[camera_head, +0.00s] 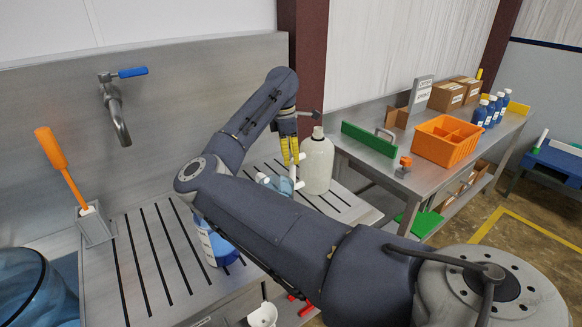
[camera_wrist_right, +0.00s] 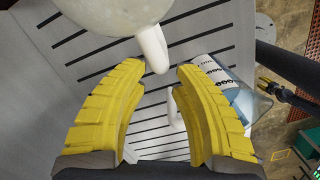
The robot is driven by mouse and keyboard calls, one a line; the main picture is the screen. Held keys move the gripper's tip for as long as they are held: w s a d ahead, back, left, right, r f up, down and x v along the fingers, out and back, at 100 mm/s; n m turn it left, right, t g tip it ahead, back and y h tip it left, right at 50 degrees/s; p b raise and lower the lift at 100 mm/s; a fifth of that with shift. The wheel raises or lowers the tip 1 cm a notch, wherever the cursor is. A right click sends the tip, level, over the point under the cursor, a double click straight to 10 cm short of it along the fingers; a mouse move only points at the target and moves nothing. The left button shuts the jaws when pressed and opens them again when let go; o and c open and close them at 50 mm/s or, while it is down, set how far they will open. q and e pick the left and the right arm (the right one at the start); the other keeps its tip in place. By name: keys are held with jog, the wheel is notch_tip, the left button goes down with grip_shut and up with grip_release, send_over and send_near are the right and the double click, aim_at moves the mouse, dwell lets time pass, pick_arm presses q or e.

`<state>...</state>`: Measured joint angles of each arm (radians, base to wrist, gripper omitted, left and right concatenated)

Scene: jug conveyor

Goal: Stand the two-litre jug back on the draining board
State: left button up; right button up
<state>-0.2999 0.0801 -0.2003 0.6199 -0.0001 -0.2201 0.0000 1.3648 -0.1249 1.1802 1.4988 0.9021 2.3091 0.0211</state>
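My right gripper (camera_head: 290,152) points down over the slotted draining board (camera_head: 140,262). In the right wrist view its yellow fingers (camera_wrist_right: 158,85) are spread, with nothing held between them. A milky white container (camera_head: 318,163) stands upright beside the gripper; a pale rounded body shows at the top of the wrist view (camera_wrist_right: 110,12), with a white handle-like part (camera_wrist_right: 152,48) near the fingertips. A clear bluish vessel (camera_head: 279,185) with white parts is below the gripper, partly hidden. A labelled clear bluish vessel (camera_wrist_right: 225,85) lies beyond the right finger. I cannot tell which is the two-litre jug.
A blue labelled container (camera_head: 215,245) is partly behind my right arm. A side bench at right carries an orange crate (camera_head: 446,140), boxes and blue bottles.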

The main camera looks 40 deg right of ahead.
notch_tip(320, 180, up, 7)
jog(key=shift+w+a+f, duration=0.15)
jog(key=shift+a+f, duration=0.05)
jog(key=shift+a, duration=0.1)
dwell(0.5)
